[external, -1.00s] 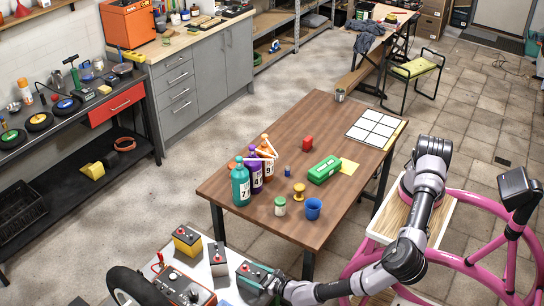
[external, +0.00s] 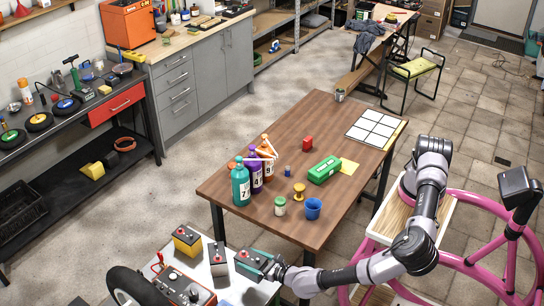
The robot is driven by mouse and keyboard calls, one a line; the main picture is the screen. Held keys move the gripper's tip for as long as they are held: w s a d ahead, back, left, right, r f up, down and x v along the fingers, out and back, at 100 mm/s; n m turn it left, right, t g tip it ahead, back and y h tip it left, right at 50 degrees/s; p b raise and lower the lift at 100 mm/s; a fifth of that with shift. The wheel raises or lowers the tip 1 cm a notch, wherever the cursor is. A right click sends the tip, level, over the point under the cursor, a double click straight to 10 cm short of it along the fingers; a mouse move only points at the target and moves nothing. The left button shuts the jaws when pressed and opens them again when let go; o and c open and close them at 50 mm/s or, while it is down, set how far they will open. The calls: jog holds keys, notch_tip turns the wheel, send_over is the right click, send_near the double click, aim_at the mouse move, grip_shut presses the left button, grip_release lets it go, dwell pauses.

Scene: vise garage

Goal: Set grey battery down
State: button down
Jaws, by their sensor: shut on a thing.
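My gripper (external: 264,266), with teal fingers, is shut on the grey battery (external: 246,260) at the right part of the white table (external: 262,294) at the bottom of the external view. The battery has a dark top with red on it. The fingers cover its right side, and I cannot tell whether its underside touches the table. A second grey battery (external: 217,259) stands just left of the held one, apart from it. A yellow battery (external: 187,241) stands further left.
A charger-like box (external: 184,289) with a red clamp is at the white table's front, beside a black wheel (external: 133,288). The brown table (external: 250,205) with bottles (external: 241,186) and a blue cup (external: 313,208) stands close behind my gripper.

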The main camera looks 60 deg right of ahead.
notch_tip(320, 180, up, 28)
jog(key=w+d+f+m+g+h, duration=0.15)
jog(key=w+d+m+h, duration=0.45)
jog(key=w+d, duration=2.1)
jog(key=w+d+r+m+g+h, duration=0.1)
jog(key=w+d+m+g+h, duration=0.15)
jog(key=d, duration=1.75)
jog(key=w+d+r+m+g+h, duration=0.1)
jog(key=w+d+h, duration=0.2)
jog(key=d, duration=1.6)
jog(key=shift+n, duration=0.25)
jog(key=f, duration=2.8)
jog(key=shift+s+a+f, duration=0.2)
jog(key=shift+f, duration=0.05)
jog(key=shift+f, duration=0.1)
grip_release()
jog(key=shift+s+f, duration=0.1)
